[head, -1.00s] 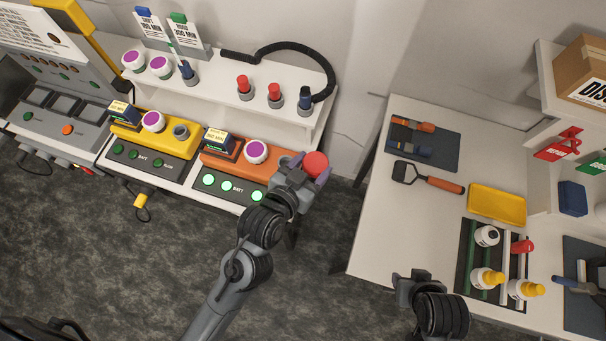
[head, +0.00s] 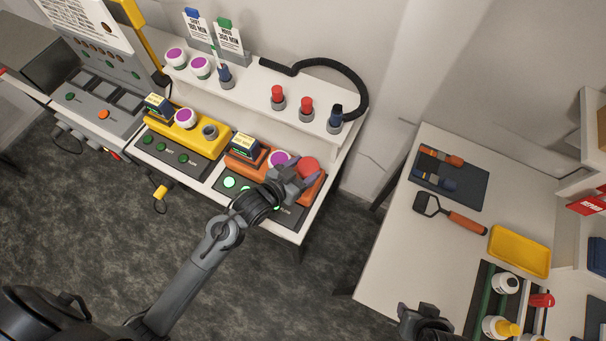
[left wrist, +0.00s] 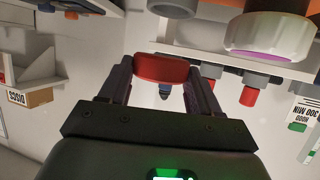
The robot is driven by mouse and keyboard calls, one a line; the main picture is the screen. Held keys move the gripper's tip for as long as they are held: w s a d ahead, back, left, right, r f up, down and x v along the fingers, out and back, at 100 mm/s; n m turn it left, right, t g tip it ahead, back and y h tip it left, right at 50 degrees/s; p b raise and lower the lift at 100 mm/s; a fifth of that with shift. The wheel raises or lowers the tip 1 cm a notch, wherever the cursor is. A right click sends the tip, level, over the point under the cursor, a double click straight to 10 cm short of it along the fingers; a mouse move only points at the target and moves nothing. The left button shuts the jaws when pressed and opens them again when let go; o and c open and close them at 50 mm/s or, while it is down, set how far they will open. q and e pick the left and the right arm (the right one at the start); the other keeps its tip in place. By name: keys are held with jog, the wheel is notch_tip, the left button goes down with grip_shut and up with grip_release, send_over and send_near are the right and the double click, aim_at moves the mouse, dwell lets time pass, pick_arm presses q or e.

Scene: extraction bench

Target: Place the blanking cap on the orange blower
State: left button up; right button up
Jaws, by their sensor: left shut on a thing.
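The blanking cap, a round red disc (head: 308,165), is in my left gripper (head: 302,178), over the right end of the orange blower (head: 312,191). The left wrist view shows the cap (left wrist: 160,68) edge-on between the two fingers (left wrist: 158,80). A grey round port (left wrist: 172,8) shows at the top of that view, apart from the cap. The blower carries a white, purple-topped canister (head: 280,159) and a display box (head: 247,148). My gripper hides part of the blower. My right gripper (head: 425,318) is partly in view at the bottom; its fingers are unclear.
The yellow blower (head: 190,135) stands to the left. Behind, a white shelf (head: 250,90) holds red plugs (head: 278,97), canisters and a black hose (head: 350,80). The right table has a yellow tray (head: 520,250), a scraper (head: 450,213) and bottles (head: 500,327).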

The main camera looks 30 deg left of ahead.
aim_at(303, 176)
pick_arm(q)
notch_tip(303, 176, down, 4)
jog(key=shift+r, duration=0.2)
jog(key=shift+f, duration=0.25)
jog(key=shift+f, duration=0.2)
jog(key=o, duration=0.8)
jog(key=shift+r, duration=0.15)
